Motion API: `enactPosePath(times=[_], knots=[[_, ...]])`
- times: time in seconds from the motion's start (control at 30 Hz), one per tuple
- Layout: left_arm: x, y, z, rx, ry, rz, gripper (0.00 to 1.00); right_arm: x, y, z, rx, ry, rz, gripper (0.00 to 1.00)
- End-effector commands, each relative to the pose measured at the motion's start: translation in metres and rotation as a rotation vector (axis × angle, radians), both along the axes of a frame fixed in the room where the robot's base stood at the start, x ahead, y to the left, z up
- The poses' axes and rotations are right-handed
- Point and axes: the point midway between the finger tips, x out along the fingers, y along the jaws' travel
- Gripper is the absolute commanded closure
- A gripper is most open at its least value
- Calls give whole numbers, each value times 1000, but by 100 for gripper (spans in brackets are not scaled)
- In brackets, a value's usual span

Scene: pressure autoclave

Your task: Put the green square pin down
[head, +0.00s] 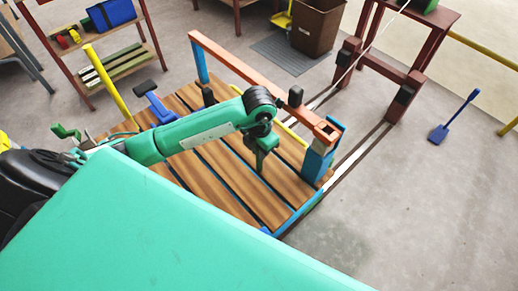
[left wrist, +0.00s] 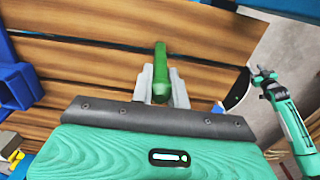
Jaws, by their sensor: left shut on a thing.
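The green square pin (left wrist: 161,68) stands out between the two grey fingers of my left gripper (left wrist: 161,85) in the left wrist view. The fingers are shut on it, and the wood-slatted deck (left wrist: 100,65) lies beneath. In the head view my left gripper (head: 262,160) points down over the slatted deck (head: 225,190), near its right part. The pin cannot be made out there. A teal arm at the right of the left wrist view looks like my right one. Its small dark gripper (left wrist: 264,76) is too small to read.
An orange rail (head: 240,70) runs along the deck's far side to a blue post (head: 317,162) at the right. A dark red frame (head: 402,90) stands on floor rails beyond. A shelf (head: 75,40) and brown bin (head: 317,27) stand behind. Floor at right is mostly clear.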

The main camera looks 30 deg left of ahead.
Motion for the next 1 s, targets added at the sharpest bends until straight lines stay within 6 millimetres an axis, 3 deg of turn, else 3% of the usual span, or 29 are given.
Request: enactPosePath(times=[0.03,0.13,0.57,0.77,1.0], knots=[[0,0,-2,0,0,0,82,3,1,-1,1,-3,0,64],[0,0,-1,0,1,0,62,9,3,3,4,-13,0,64],[1,0,8,-1,-3,0,62,6,3,3,4,-13,-1,64],[1,0,48,-1,-5,-2,62,-1,2,-3,1,4,-1,64],[1,0,99,1,-3,-1,62,13,3,1,3,-15,-1,64]])
